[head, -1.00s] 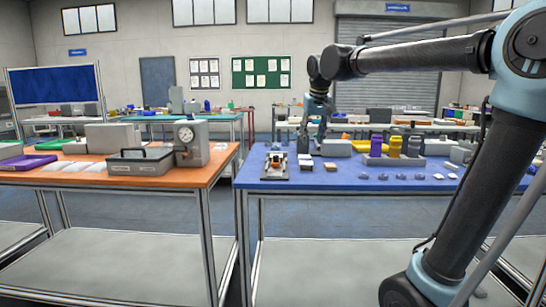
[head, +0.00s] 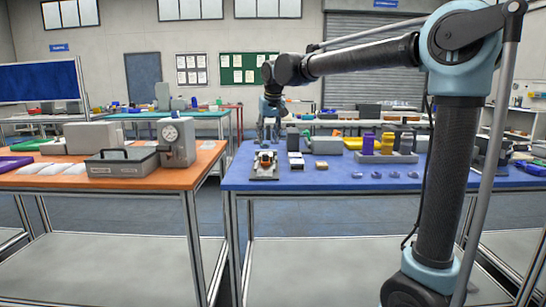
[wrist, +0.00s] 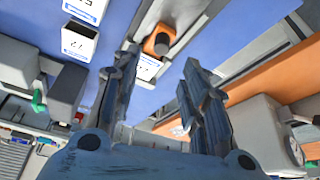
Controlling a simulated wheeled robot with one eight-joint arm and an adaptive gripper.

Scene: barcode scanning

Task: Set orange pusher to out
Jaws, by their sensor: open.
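The orange pusher (head: 265,157) sits on a grey base plate (head: 264,175) near the left end of the blue table. My gripper (head: 269,139) is above and apparently behind the pusher in the head view. It also shows in the wrist view (wrist: 160,62), with both fingers spread and nothing between them. I cannot tell the pusher's exact setting.
Purple and yellow containers (head: 387,144) stand in a grey rack further right. A gauge device (head: 176,142) and a grey tray (head: 122,165) sit on the orange table (head: 150,183) at left. Small blue pieces (head: 377,175) lie near the front edge.

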